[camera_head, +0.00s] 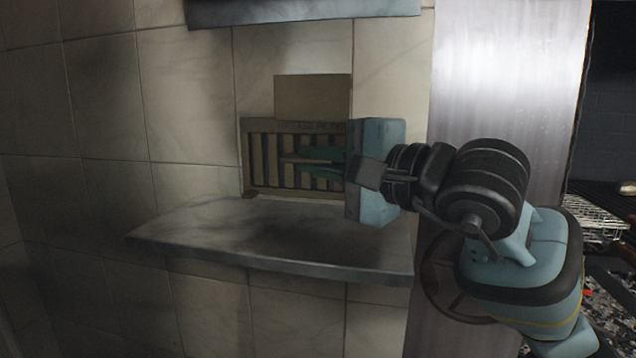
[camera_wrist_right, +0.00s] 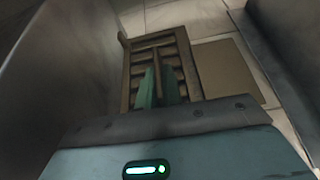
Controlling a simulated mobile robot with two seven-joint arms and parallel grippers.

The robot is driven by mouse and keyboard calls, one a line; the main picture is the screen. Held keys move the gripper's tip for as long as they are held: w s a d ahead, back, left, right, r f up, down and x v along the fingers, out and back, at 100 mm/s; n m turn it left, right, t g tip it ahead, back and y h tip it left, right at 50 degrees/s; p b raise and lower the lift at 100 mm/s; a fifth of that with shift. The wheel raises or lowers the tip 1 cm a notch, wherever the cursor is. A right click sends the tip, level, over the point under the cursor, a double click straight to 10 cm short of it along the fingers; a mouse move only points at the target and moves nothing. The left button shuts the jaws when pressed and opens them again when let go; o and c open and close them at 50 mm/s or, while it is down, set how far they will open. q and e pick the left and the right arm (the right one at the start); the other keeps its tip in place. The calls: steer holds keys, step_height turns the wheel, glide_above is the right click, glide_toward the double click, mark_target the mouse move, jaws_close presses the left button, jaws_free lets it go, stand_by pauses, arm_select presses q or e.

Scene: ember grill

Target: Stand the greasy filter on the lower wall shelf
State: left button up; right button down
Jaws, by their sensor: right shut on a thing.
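The greasy filter (camera_head: 262,140) is a brown framed panel with dark upright slots. It stands about upright against or close to the tiled wall, at the back of the lower wall shelf (camera_head: 300,252). Its lower edge is at the shelf's back edge; I cannot tell whether it touches the shelf. My right gripper (camera_head: 318,163) reaches in from the right, with its green fingers shut on the filter. The gripper body hides the filter's right end. In the right wrist view the filter (camera_wrist_right: 134,84) lies beyond the green fingers (camera_wrist_right: 160,90). My left gripper is not in view.
A plain tan panel (camera_head: 312,96) shows above the filter, by the wall. An upper shelf (camera_head: 300,10) crosses the top. A bright metal panel (camera_head: 505,70) stands right of the shelf. A wire rack (camera_head: 598,215) is at the far right. The shelf's front and left are clear.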

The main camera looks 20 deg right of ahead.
mark_target(286, 179)
steer(key=shift+w, duration=0.15)
steer(key=shift+f, duration=1.65)
steer(key=shift+f, duration=0.15)
steer(key=c, duration=2)
jaws_free()
steer(key=shift+f, duration=0.15)
steer(key=o, duration=0.4)
steer(key=shift+o, duration=0.2)
steer(key=shift+r, duration=0.25)
steer(key=b+v, duration=0.2)
steer(key=v, duration=0.8)
steer(key=shift+s+d+f, duration=0.15)
steer(key=shift+s+d, duration=0.05)
steer(key=shift+s, duration=0.05)
steer(key=shift+s+d, duration=0.3)
steer(key=shift+s, duration=0.35)
